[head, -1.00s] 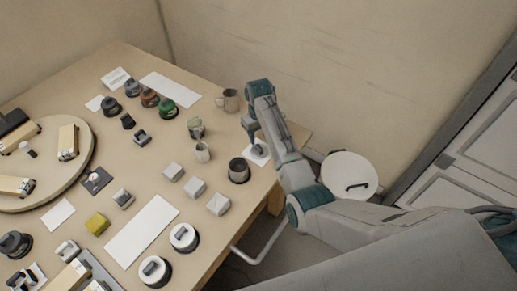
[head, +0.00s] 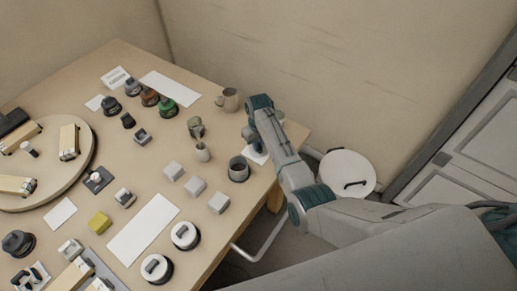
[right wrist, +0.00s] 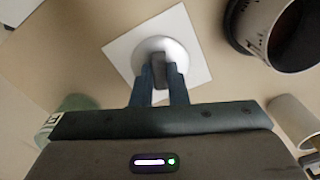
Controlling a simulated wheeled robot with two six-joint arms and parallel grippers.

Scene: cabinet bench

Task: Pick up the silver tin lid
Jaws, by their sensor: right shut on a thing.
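The silver tin lid (right wrist: 147,52) is a pale round disc with a dark grey grip on top, in the right wrist view. It shows over a white square (right wrist: 190,78); I cannot tell whether it touches it. My right gripper (right wrist: 160,75) is shut on the lid's grip, with one finger on each side. In the head view my right gripper (head: 249,134) is near the table's far right edge, above the white square (head: 258,154), and the lid is mostly hidden there. My left gripper is not in view.
A dark open tin (head: 238,170) stands close by, also in the right wrist view (right wrist: 270,30). A mug (head: 229,100) and small cups (head: 202,151) stand nearby. White blocks (head: 195,187) lie towards the front. A round white bin (head: 347,172) is beyond the table edge.

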